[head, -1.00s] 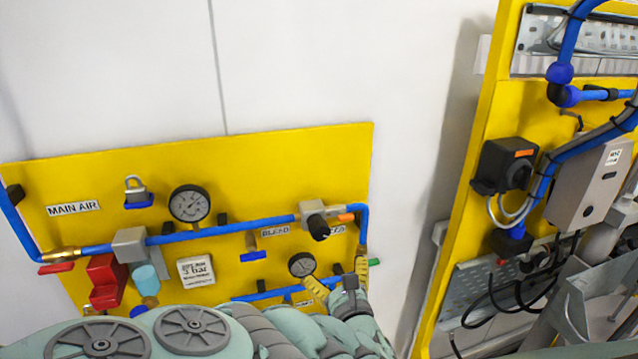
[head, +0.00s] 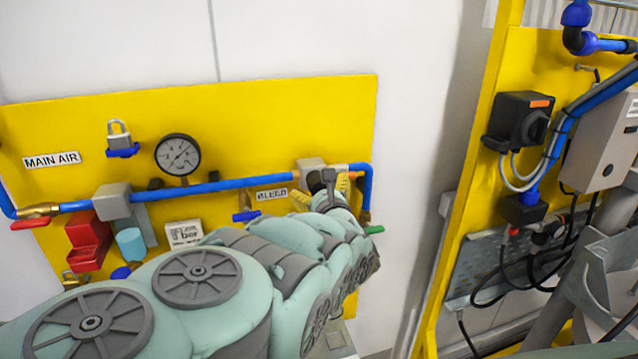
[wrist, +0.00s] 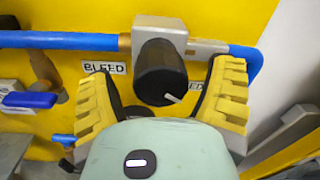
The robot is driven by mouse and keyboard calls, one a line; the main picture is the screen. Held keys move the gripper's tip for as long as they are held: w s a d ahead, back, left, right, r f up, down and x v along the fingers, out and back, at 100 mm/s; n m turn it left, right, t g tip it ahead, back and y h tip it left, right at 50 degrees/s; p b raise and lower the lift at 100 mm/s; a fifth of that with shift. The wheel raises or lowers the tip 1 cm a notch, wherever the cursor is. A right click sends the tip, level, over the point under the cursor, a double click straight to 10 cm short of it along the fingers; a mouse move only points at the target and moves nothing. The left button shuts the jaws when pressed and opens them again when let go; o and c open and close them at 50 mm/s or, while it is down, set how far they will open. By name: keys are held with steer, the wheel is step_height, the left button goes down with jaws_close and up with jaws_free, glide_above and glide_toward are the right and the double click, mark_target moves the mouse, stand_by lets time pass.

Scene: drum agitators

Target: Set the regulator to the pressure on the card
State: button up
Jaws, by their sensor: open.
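The regulator is a grey block (head: 311,168) on the blue pipe, with a black knob facing out. In the wrist view, the black knob (wrist: 160,72) has a pale pointer mark at its lower right. My gripper (wrist: 166,85) is open, with one yellow finger on each side of the knob. I see gaps at both sides. In the head view my arm hides most of my gripper. The white card (head: 183,233) is partly covered by my arm; the earlier head view reads "3 bar". A round gauge (head: 178,154) sits above the pipe.
The yellow panel (head: 260,115) also carries a blue bleed lever (wrist: 30,100), a padlock (head: 119,135), a red block (head: 88,240) and a red-handled valve (head: 30,222). A second yellow panel (head: 470,200) with a black switch (head: 520,122) stands at the right.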

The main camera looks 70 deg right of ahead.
steer(key=shift+w+d, duration=0.15)
steer(key=shift+d, duration=0.05)
steer(key=shift+c, duration=0.3)
steer(key=c, duration=1.1)
steer(key=shift+c, duration=0.2)
steer(key=shift+n+p, duration=0.8)
steer(key=shift+n, duration=0.6)
steer(key=shift+w+a+n, duration=0.1)
steer(key=shift+w+n, duration=0.05)
steer(key=shift+n, duration=0.15)
steer(key=shift+n+b, duration=1.05)
steer(key=shift+n, duration=0.35)
